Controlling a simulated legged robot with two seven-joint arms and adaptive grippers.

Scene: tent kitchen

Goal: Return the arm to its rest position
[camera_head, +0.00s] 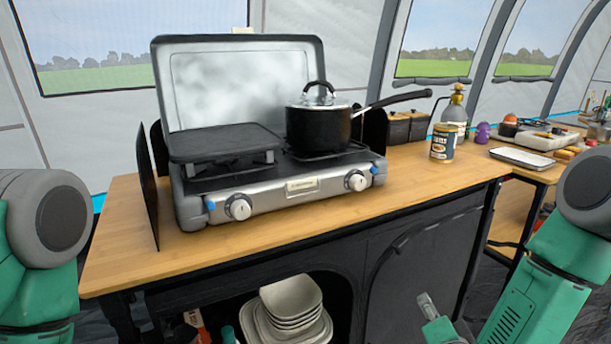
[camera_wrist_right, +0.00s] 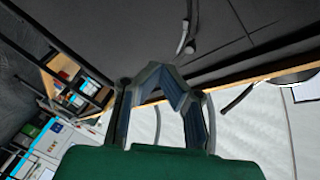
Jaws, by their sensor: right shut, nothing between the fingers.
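My right arm (camera_head: 540,285) comes in at the right edge of the head view, its green links bent down in front of the counter. My right gripper (camera_head: 428,305) shows only partly at the bottom edge, low in front of the dark cabinet front. In the right wrist view, the right gripper's fingers (camera_wrist_right: 165,78) come together at the tips, with nothing held between them. My left arm (camera_head: 40,240) shows at the left edge; its gripper is out of the picture.
A camping stove (camera_head: 270,190) with a lidded pot (camera_head: 318,128) stands on the wooden counter (camera_head: 430,185). A can (camera_head: 443,142) and a white tray (camera_head: 519,157) are further right. Stacked dishes (camera_head: 290,305) sit in the open shelf below. The cabinet front (camera_head: 415,265) is close to my right gripper.

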